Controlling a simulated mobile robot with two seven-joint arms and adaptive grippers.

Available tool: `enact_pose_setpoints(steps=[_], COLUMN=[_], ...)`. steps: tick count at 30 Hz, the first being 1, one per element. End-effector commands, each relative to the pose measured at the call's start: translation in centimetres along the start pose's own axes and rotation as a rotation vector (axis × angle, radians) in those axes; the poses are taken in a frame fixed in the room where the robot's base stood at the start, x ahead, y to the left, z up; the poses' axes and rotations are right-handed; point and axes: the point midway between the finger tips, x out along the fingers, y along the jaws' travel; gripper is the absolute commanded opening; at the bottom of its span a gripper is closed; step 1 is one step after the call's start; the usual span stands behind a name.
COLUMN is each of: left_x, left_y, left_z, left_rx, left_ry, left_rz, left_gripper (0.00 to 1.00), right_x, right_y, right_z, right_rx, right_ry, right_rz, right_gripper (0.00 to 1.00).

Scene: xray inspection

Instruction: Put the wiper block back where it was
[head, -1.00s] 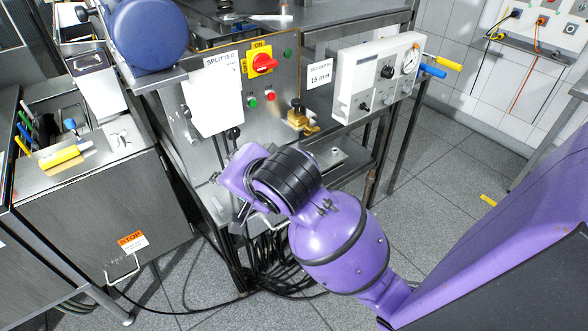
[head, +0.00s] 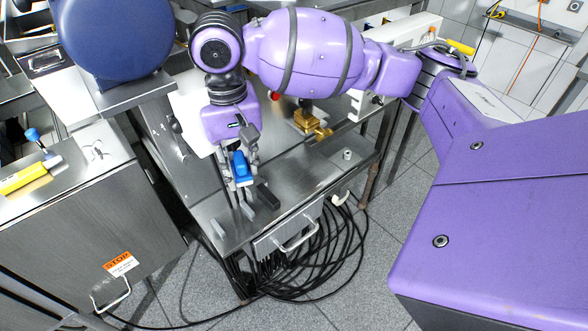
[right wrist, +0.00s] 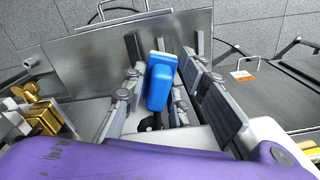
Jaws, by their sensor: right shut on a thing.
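The wiper block is a small blue block (head: 241,165), seen in the head view left of centre, over the steel shelf (head: 300,185) of the splitter station. My right gripper (head: 241,176) points down and is shut on it. In the right wrist view the blue block (right wrist: 160,82) sits between the two fingers of my right gripper (right wrist: 155,95). Whether the block touches the shelf or bars cannot be told. My left gripper is out of view.
A brass valve (head: 312,122) stands behind the shelf, right of the gripper. A steel cabinet (head: 85,215) is at the left, with a yellow tool (head: 30,177) on top. Black cables (head: 325,255) hang below the shelf. The shelf's right part is mostly clear.

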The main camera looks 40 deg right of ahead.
Motion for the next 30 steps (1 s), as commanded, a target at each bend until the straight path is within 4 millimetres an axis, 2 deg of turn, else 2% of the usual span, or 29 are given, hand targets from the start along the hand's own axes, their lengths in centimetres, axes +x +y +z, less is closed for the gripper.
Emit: enact_pose_setpoints(steps=[12, 16, 26, 30], left_x=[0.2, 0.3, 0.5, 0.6], left_y=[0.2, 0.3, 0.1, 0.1], left_z=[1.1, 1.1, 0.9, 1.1], left_rx=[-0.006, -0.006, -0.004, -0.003], left_ry=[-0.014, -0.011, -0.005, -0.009], left_rz=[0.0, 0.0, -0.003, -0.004], left_gripper=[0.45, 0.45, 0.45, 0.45], right_x=[4.5, 6.7, 8.8, 10.8], right_y=[8.4, 9.7, 11.2, 12.1], right_z=[-4.3, -5.1, -6.0, -6.4], right_rx=[0.008, 0.005, 0.004, 0.002], right_ry=[-0.005, -0.004, -0.003, -0.004], right_rz=[0.007, 0.005, 0.003, 0.004], right_gripper=[0.05, 0.05, 0.05, 0.05])
